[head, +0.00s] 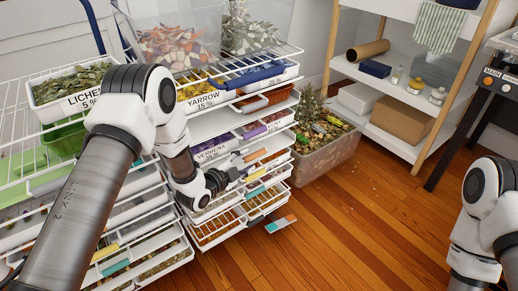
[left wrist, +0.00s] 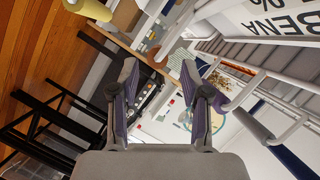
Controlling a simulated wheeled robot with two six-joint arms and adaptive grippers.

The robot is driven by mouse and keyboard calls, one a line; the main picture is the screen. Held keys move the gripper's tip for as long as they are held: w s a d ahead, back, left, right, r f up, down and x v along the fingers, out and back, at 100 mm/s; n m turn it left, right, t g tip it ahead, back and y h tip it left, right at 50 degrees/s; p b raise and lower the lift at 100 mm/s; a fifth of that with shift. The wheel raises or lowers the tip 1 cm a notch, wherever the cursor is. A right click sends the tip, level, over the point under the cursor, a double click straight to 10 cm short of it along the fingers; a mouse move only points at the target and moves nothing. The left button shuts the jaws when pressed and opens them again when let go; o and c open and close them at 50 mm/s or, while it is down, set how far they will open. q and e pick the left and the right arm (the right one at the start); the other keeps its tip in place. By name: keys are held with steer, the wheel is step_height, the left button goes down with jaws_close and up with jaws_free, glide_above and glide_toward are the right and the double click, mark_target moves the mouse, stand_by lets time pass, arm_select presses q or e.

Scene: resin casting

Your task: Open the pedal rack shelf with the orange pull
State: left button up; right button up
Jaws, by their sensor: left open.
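A white wire rack (head: 217,231) with stacked shallow shelves stands at the centre of the head view, with coloured pulls along its fronts. An orange pull (head: 256,155) shows just right of my left gripper (head: 228,174). Other orange and teal tabs sit lower, so I cannot tell for sure which one the task means. My left gripper is in front of the rack's shelves, partly covering them. In the left wrist view its two fingers (left wrist: 160,80) are spread with nothing between them. My right arm shows at the right edge; its gripper is out of view.
Bins labelled Yarrow (head: 203,100) and Verbena (head: 211,149) sit on the rack. A Lichen bin (head: 70,92) is at the left. A clear bin of plant matter (head: 325,150) stands on the floor beside the rack. The wooden floor (head: 350,225) is open to the right.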

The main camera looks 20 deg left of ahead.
mark_target(254, 156)
arm_select(q)
steer(key=x, duration=0.3)
steer(key=b+x, duration=0.1)
steer(key=x, duration=0.1)
steer(key=shift+f, duration=0.35)
steer(key=shift+w+r, duration=0.1)
steer(key=shift+w, duration=0.05)
jaws_close()
arm_select(e)
steer(key=shift+w+f, duration=0.15)
steer(key=shift+f, duration=0.55)
